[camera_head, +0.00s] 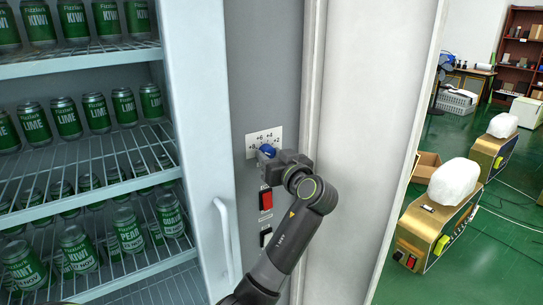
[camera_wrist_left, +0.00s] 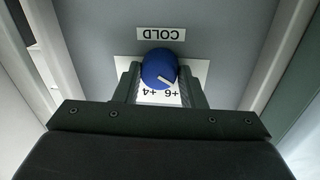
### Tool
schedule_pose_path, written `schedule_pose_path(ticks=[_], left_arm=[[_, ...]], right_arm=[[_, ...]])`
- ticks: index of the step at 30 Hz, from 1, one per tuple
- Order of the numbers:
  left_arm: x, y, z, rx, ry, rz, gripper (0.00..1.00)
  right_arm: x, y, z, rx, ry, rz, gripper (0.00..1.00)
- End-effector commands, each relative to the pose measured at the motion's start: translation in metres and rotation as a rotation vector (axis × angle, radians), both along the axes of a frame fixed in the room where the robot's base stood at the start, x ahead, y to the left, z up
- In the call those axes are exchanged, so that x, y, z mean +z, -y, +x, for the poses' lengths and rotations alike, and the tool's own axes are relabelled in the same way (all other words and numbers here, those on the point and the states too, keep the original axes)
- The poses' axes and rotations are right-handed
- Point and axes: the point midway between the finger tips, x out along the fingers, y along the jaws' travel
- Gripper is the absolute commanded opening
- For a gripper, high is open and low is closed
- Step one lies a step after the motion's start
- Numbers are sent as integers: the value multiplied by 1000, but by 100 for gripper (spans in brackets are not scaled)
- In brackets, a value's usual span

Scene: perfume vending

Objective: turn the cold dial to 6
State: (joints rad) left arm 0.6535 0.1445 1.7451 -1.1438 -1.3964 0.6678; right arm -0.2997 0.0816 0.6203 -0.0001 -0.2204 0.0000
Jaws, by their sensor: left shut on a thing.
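The cold dial (camera_head: 267,150) is a blue round knob on a white scale plate (camera_head: 264,137) on the grey panel beside the fridge. My left gripper (camera_head: 270,157) is at the dial. In the left wrist view the blue dial (camera_wrist_left: 157,64) sits between the two dark fingers of my left gripper (camera_wrist_left: 160,82), which is shut on it. The dial's white pointer line slants down and right in that upside-down view, on the side of the +6 mark (camera_wrist_left: 171,93). The +4 mark (camera_wrist_left: 149,92) is to its left. The COLD label (camera_wrist_left: 161,34) shows upside down. My right gripper is out of view.
A red switch (camera_head: 266,199) and a dark switch (camera_head: 265,236) sit below the dial. A white door handle (camera_head: 224,240) stands to the left. Shelves of green cans (camera_head: 97,113) fill the fridge. Gold-trimmed machines (camera_head: 440,225) stand on the green floor at right.

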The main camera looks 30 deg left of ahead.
Motion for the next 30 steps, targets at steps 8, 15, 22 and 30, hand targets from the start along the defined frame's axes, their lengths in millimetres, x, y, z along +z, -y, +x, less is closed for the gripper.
schedule_pose_path(ticks=[8,15,22,30], left_arm=[[4,0,1,-1,-150,63,14],[5,0,1,0,-330,138,14],[5,1,1,0,-478,199,14],[4,1,2,-1,-582,243,14]], right_arm=[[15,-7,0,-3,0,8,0],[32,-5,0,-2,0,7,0],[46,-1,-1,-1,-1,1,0],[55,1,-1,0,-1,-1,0]])
